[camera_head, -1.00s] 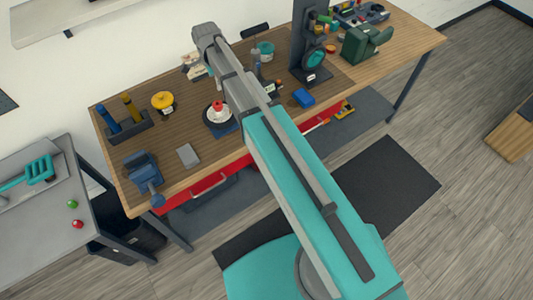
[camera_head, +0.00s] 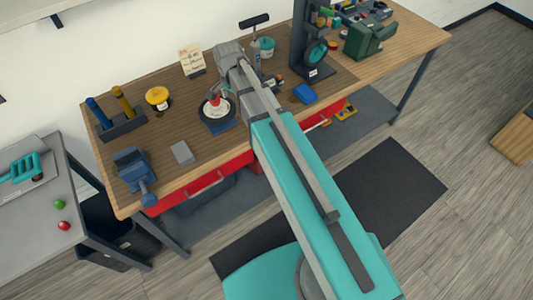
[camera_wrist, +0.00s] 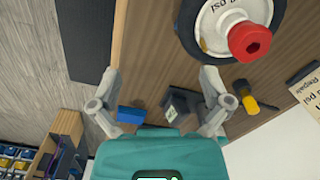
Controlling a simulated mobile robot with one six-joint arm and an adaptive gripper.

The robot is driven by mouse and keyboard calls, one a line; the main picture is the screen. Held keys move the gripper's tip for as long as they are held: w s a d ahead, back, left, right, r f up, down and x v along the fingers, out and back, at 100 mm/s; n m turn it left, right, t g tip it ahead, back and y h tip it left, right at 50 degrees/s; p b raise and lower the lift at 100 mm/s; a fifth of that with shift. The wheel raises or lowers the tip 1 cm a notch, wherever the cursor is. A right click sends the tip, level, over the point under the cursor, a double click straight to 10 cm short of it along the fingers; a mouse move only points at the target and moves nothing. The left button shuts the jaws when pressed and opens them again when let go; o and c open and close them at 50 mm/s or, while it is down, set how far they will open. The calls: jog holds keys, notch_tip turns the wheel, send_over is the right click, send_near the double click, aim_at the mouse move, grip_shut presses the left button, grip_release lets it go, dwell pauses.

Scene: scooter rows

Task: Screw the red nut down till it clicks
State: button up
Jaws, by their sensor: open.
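The red nut (camera_wrist: 250,42) stands on the white hub (camera_wrist: 225,12) of a small black-tyred wheel (camera_wrist: 188,30) in the wrist view. In the head view the red nut (camera_head: 214,99) is small above the wheel (camera_head: 204,113), which sits on a blue base on the bench. My gripper (camera_wrist: 160,76) is open, its two grey fingers spread with nothing between them. The nut is beyond the right finger in the wrist view, apart from both fingers. In the head view my arm's end hides most of my gripper, close to the wheel.
On the wooden bench (camera_head: 188,125) are a blue vise (camera_head: 133,165), a grey block (camera_head: 182,152), a yellow-topped container (camera_head: 157,97), a blue box (camera_head: 305,93) and a note card (camera_head: 192,60). A dark upright stand (camera_head: 308,45) rises right of my arm.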

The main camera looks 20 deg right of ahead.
jog(key=s+d+f+n+b, duration=0.3)
jog(key=s+f+n+b, duration=0.2)
jog(key=s+f+b, duration=0.2)
jog(key=s+d+f+n+b, duration=0.4)
jog(key=s+f+n+b, duration=0.1)
jog(key=s+f+b, duration=0.1)
jog(key=shift+s+d+f+b, duration=0.35)
jog(key=shift+f+b, duration=0.25)
jog(key=shift+f, duration=0.35)
jog(key=shift+n, duration=0.4)
jog(key=n, duration=2.1)
jog(key=shift+a, duration=0.1)
jog(key=shift+r, duration=0.1)
dwell(0.6)
